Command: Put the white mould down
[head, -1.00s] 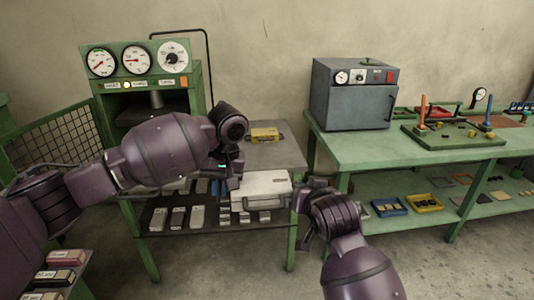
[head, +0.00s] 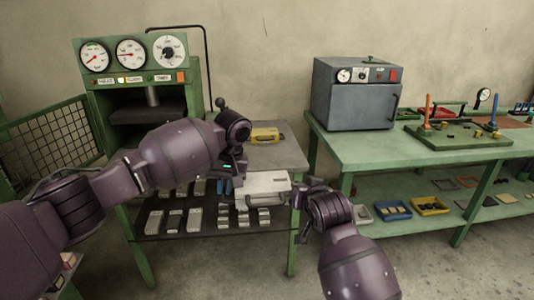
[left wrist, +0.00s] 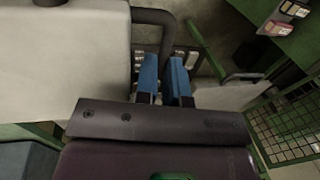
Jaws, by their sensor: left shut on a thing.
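The white mould (head: 264,186) is a pale box with a handle at its side. It is at the front of the grey-topped table (head: 285,152) in the head view; I cannot tell whether it touches the table. My left gripper (head: 230,188) is at its left end. In the left wrist view the mould (left wrist: 65,50) fills the upper left, and the blue fingers of my left gripper (left wrist: 165,85) are close around its dark handle (left wrist: 153,18). My right gripper (head: 299,197) is at the mould's right end; its fingertips are too small and hidden to read.
A yellow object (head: 265,135) lies at the back of the table. The lower shelf (head: 160,232) holds several metal blocks. A gauge press (head: 135,70) stands behind left. A green bench (head: 400,150) with a grey oven (head: 356,93) stands right. The table top's right part is bare.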

